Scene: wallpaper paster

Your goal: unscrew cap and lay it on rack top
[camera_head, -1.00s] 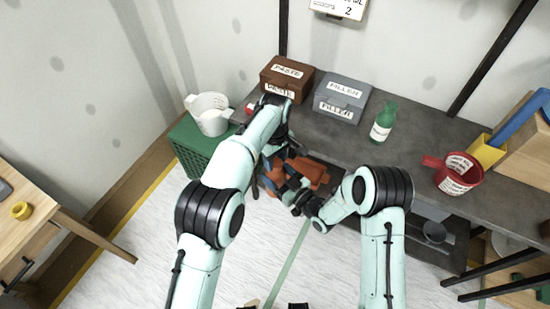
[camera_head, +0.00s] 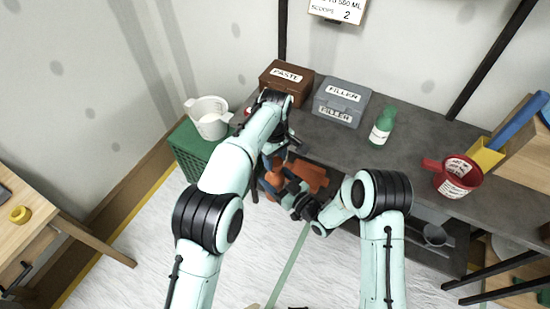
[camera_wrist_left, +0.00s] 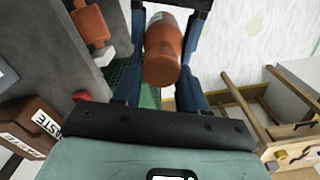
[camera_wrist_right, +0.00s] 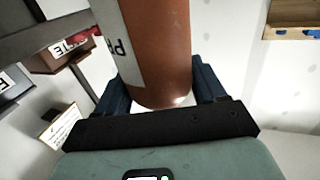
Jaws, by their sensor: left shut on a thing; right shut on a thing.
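A red-brown bottle with a white label (camera_wrist_right: 160,40) stands large between my right fingers in the right wrist view; the label's letters are partly cut off. It shows small in the head view (camera_head: 273,180), beside the bench's front edge. My right gripper (camera_head: 291,190) is shut on it from the right. My left gripper (camera_head: 276,160) comes from above and is shut at the bottle's near end; the left wrist view shows a lighter brown rounded end, the cap by its look (camera_wrist_left: 163,68), between its fingers. The seam between cap and bottle is not clear. No rack is clearly identifiable.
The grey bench (camera_head: 340,143) holds a brown PASTE box (camera_head: 287,80), a grey FILLER box (camera_head: 341,100), a green bottle (camera_head: 383,126) and a red cup (camera_head: 458,178). A white jug (camera_head: 210,118) sits on a green crate (camera_head: 188,150).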

